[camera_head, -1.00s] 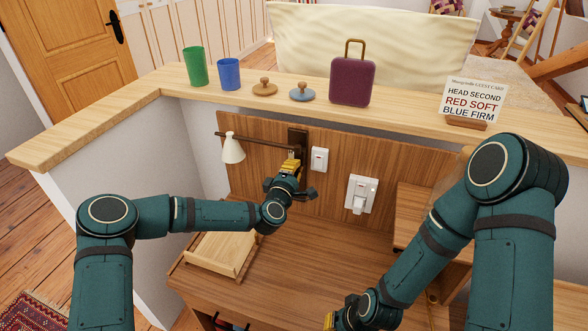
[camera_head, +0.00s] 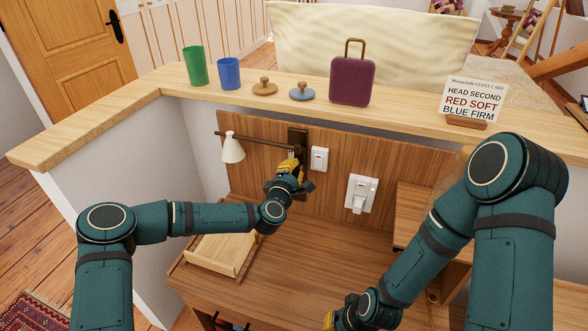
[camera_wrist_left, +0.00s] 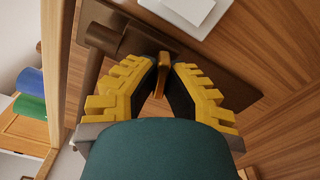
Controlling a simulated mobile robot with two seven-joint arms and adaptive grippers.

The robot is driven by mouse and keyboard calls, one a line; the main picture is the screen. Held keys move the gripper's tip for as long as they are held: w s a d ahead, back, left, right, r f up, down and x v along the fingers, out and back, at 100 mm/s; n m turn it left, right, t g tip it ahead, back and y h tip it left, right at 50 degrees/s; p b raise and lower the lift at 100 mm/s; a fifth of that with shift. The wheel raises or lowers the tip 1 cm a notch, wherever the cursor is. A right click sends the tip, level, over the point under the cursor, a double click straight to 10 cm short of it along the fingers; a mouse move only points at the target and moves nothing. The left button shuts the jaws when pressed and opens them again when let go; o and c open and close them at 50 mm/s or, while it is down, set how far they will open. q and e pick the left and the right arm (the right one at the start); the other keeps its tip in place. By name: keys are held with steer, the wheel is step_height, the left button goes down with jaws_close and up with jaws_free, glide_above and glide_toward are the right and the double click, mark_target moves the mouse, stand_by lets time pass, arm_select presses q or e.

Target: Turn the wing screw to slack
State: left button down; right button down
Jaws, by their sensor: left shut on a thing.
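The wing screw (camera_wrist_left: 162,72) is a small brass-brown tab on the dark wooden bracket plate (camera_head: 297,138) of the wall lamp. The left wrist view shows it between the two yellow-padded fingertips of my left gripper (camera_wrist_left: 164,66). My left gripper (camera_head: 291,168) is shut on the wing screw, below the lamp's arm; it mostly hides the screw in the head view. The lamp arm (camera_head: 255,141) runs left from the bracket to a white shade (camera_head: 232,149). My right gripper (camera_head: 334,318) is low at the picture's bottom edge, partly cut off; its jaws are unclear.
A white switch (camera_head: 319,158) and a larger switch plate (camera_head: 361,193) are right of the bracket. A wooden tray (camera_head: 222,256) lies on the desk. The shelf above holds a green cup (camera_head: 195,66), blue cup (camera_head: 229,74), purple case (camera_head: 352,82) and sign card (camera_head: 473,102).

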arm_select(q)
steer(key=c, duration=1.1)
jaws_free()
steer(key=shift+w, duration=0.1)
steer(key=shift+o, duration=0.2)
